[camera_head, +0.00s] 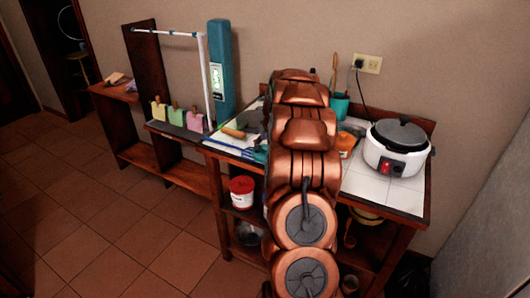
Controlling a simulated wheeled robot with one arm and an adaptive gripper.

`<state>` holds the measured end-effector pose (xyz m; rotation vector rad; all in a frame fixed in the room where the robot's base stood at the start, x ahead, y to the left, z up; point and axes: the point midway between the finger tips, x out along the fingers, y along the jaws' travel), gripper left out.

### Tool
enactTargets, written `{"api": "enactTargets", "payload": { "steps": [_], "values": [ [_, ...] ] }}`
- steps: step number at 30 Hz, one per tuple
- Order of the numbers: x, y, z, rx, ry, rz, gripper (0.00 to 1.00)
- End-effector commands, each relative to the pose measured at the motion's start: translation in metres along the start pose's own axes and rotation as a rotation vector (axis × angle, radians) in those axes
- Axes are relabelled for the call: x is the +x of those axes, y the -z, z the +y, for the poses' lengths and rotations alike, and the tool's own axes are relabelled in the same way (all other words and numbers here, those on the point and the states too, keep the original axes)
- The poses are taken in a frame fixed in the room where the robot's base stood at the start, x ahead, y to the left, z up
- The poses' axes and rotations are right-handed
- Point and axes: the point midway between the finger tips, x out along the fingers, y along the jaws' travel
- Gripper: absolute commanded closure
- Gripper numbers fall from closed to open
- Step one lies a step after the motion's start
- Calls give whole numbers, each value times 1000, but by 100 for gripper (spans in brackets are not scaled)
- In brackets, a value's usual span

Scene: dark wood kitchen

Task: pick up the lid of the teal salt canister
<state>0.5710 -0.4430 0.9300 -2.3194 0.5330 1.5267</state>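I cannot clearly make out a salt canister or its lid. A small teal container (340,106) stands at the back of the tiled counter, just right of my arm, with a wooden-handled utensil rising from or behind it. A small teal-blue thing (261,153) shows at the left edge of my arm, mostly hidden. A tall teal box (221,75) stands against the wall at the left. My copper arm reaches over the counter and covers its middle. My gripper does not show; its state cannot be seen.
A white cooker (397,148) with a dark lid stands on the right of the tiled counter (370,188). An orange item (346,144) is beside my arm. A rolling pin or similar wooden piece (234,133) lies left. A red-and-white tub (242,192) sits below. Floor at left is clear.

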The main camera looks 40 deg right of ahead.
Motion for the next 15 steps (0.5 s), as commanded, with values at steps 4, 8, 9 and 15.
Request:
{"api": "enactTargets", "payload": {
  "steps": [4,8,9,15],
  "values": [
    [0,0,0,0,0,0,57],
    [0,0,0,0,0,0,71],
    [0,0,0,0,0,0,75],
    [0,0,0,0,0,0,93]
  ]
}}
